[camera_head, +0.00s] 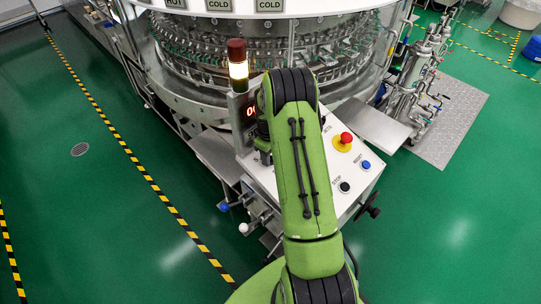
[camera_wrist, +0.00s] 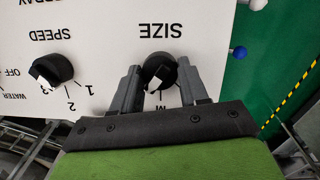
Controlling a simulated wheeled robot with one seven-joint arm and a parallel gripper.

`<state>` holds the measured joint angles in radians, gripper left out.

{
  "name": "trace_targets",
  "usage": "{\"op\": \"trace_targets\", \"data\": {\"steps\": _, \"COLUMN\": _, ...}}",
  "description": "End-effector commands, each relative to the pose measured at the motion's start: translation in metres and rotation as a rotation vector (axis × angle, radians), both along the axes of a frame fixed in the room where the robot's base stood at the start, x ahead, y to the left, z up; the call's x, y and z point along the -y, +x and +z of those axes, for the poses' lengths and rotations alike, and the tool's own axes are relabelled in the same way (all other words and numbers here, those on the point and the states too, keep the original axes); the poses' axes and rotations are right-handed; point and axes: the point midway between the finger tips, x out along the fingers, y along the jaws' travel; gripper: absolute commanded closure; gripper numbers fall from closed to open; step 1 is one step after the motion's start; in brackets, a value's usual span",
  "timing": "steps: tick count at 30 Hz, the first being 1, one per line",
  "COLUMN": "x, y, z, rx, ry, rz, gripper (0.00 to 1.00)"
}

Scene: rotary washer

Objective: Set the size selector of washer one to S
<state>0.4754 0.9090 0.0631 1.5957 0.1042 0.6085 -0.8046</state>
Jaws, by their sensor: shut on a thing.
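The size selector (camera_wrist: 158,70) is a round black knob on the white control panel (camera_wrist: 110,20), under the word SIZE, which appears upside down in the wrist view. My gripper (camera_wrist: 160,72) has one grey finger on each side of this knob and is shut on it. The letter M shows just below the knob, between the fingers. The other size letters are hidden, and I cannot tell for sure which one the knob points to. In the head view my green arm covers the knob and gripper over the washer's panel (camera_head: 262,178).
The black speed knob (camera_wrist: 52,70) sits left of my gripper. In the head view, a red emergency button (camera_head: 346,138), a blue button (camera_head: 366,164) and a black button (camera_head: 344,186) are right of my arm. A signal lamp (camera_head: 238,65) stands at the panel's back left.

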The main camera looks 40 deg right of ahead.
Motion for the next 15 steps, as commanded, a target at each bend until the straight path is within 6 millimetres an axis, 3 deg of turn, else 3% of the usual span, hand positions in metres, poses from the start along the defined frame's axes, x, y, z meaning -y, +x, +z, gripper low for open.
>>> {"op": "trace_targets", "data": {"steps": 15, "x": -0.0025, "y": -0.0009, "z": -0.0017, "rx": 0.019, "ry": -0.126, "rz": 0.464, "gripper": 0.87}}
